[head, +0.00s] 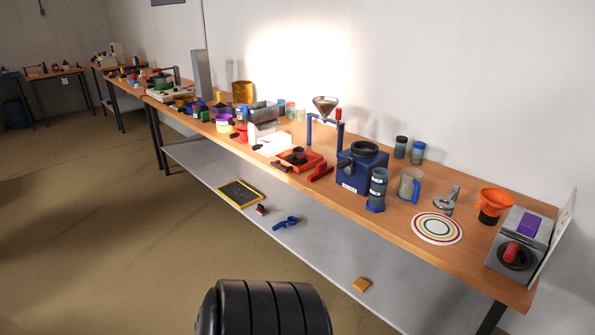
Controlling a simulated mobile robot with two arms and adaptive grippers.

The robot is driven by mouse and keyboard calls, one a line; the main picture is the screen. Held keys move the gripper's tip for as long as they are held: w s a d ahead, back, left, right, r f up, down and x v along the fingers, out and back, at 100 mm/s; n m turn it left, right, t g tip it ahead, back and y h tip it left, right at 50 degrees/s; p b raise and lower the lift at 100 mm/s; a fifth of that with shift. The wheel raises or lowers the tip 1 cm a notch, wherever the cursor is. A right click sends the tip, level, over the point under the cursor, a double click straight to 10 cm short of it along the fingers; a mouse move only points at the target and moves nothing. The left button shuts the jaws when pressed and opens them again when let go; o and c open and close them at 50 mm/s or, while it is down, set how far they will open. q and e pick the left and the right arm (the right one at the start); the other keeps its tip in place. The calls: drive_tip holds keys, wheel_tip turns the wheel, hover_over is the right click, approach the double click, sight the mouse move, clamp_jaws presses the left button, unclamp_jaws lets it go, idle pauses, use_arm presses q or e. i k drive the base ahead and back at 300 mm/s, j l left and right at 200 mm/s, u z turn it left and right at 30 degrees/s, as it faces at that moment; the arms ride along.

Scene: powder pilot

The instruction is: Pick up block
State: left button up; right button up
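A small orange-yellow block (361,285) lies on the grey lower shelf (320,262) under the long wooden bench (385,215), near the shelf's front edge. It is the most block-like loose thing in view. Neither of my grippers shows in the head view. A black ribbed part at the bottom middle looks like part of my own body.
The shelf also holds a black board with a yellow frame (240,193) and a blue tool (286,222). The bench top carries a blue machine (362,168), a ringed round mat (437,228) and a grey box (518,243). Open floor lies left.

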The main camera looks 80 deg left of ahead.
sight(529, 223)
drive_tip(key=j+z, duration=0.15)
drive_tip(key=j, duration=0.55)
drive_tip(key=j+z, duration=0.2)
drive_tip(key=j, duration=0.5)
drive_tip(key=k+j+z, duration=0.15)
drive_tip(key=j, duration=0.55)
